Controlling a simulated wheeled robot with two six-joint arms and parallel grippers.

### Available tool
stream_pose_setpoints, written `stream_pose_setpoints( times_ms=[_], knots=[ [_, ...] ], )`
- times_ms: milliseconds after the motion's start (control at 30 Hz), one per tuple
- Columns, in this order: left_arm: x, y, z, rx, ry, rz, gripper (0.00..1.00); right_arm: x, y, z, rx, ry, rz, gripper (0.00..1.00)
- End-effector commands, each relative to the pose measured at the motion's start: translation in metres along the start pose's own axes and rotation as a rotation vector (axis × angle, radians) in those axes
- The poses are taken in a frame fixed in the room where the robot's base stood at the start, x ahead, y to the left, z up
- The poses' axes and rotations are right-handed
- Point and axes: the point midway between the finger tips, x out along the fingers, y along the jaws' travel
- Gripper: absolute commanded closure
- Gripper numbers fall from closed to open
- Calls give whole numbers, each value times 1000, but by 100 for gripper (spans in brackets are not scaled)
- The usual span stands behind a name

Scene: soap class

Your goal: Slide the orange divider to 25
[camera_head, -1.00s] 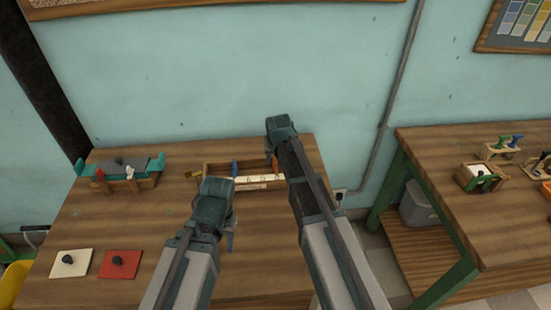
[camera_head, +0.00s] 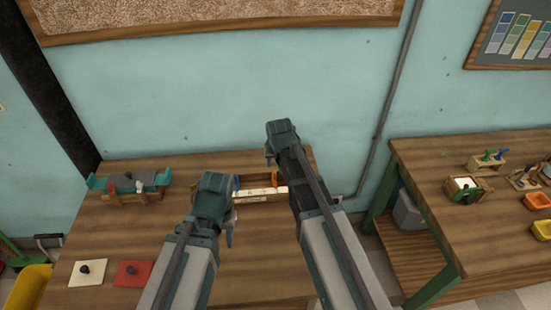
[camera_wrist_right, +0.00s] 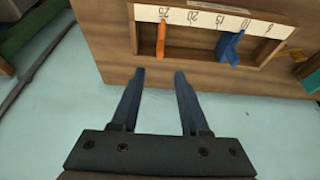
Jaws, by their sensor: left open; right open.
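A wooden tray (camera_wrist_right: 133,48) with a white number scale (camera_wrist_right: 205,18) along one side stands at the back of the table. The orange divider (camera_wrist_right: 161,40) is in the tray beside the 25 mark; it also shows in the head view (camera_head: 275,178). The blue divider (camera_wrist_right: 231,48) stands between the 15 and 10 marks. My right gripper (camera_wrist_right: 158,76) is open and empty, its fingertips pointing at the tray and apart from the orange divider. In the head view my right gripper (camera_head: 268,157) is at the tray's far right. My left gripper (camera_head: 229,238) is open in front of the tray, hiding part of it.
White (camera_head: 87,272) and red (camera_head: 133,273) squares with dark knobs lie at the table's front left. A wooden rack with teal ends (camera_head: 133,187) stands at back left. A second table (camera_head: 430,160) with several small fixtures is at right. Bare tabletop lies right of my left gripper.

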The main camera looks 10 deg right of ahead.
Motion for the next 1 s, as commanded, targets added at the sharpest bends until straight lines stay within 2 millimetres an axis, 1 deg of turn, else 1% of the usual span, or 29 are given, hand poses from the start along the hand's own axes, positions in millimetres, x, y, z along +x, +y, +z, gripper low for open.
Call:
stream_pose_setpoints(
  times_ms=[33,100,200,700,767,833,867,967,1000],
  knots=[
    [-14,-1,1,0,0,0,55,-14,0,-1,0,0,0,55],
    [-20,-2,1,1,0,0,55,-21,0,-1,0,0,0,55],
    [-24,-2,1,1,0,0,55,-26,0,0,0,0,0,55],
    [-23,-2,1,1,0,0,55,-25,0,0,-1,0,0,55],
    [-23,-2,1,1,0,0,55,-26,-2,4,-6,-5,0,55],
    [-22,-2,1,1,0,0,55,-30,-10,20,-32,-30,-1,55],
    [-21,-2,1,1,0,0,55,-32,-14,31,-50,-46,-2,55],
    [-19,-2,1,1,0,0,55,-45,-34,82,-136,-130,-1,55],
    [-18,-2,1,1,0,0,55,-51,-41,104,-174,-168,0,55]
  ],
)
